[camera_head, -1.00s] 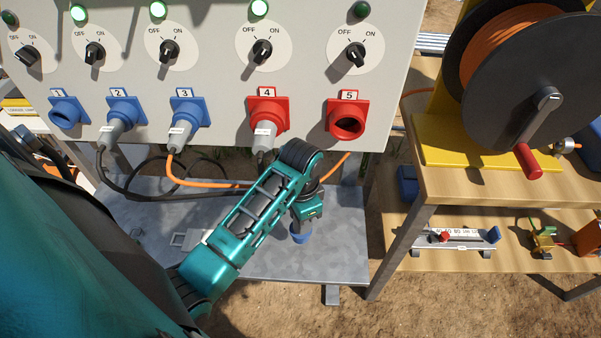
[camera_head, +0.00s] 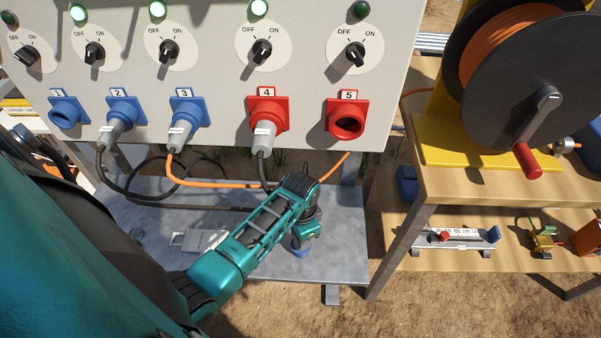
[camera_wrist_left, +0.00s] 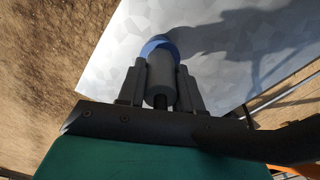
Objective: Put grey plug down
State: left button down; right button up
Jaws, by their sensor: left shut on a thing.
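The grey plug (camera_wrist_left: 161,82) with a blue end sits between the two fingers of my left gripper (camera_wrist_left: 161,88) in the left wrist view. The gripper is shut on it. In the head view only the plug's blue end (camera_head: 300,253) shows, low over the grey metal shelf (camera_head: 335,262) below the panel. My gripper and wrist hide the rest of it. I cannot tell whether the plug touches the shelf. My right gripper is not in view.
The socket panel (camera_head: 215,110) stands behind, with plugs in sockets 2, 3 and 4. Black and orange cables (camera_head: 205,184) hang and loop over the shelf. A grey flat object (camera_head: 198,240) lies on the shelf. A wooden table (camera_head: 480,180) with a cable reel (camera_head: 530,75) stands to the right.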

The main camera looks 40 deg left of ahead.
pick_arm(q)
jog(key=c, duration=0.8)
grip_release()
jog(key=shift+o, duration=0.2)
notch_tip(320, 180, up, 12)
jog(key=shift+f, duration=0.15)
jog(key=f+t, duration=0.2)
jog(key=f, duration=0.2)
jog(key=shift+s+d+n+t, duration=0.35)
jog(key=shift+s+n+t, duration=0.05)
jog(key=s+d+n+t+h, duration=0.2)
jog(key=s+d+t, duration=0.3)
jog(key=t, duration=0.2)
jog(key=shift+s+r+t, duration=0.3)
jog(key=shift+r+t, duration=0.1)
jog(key=shift+d, duration=0.1)
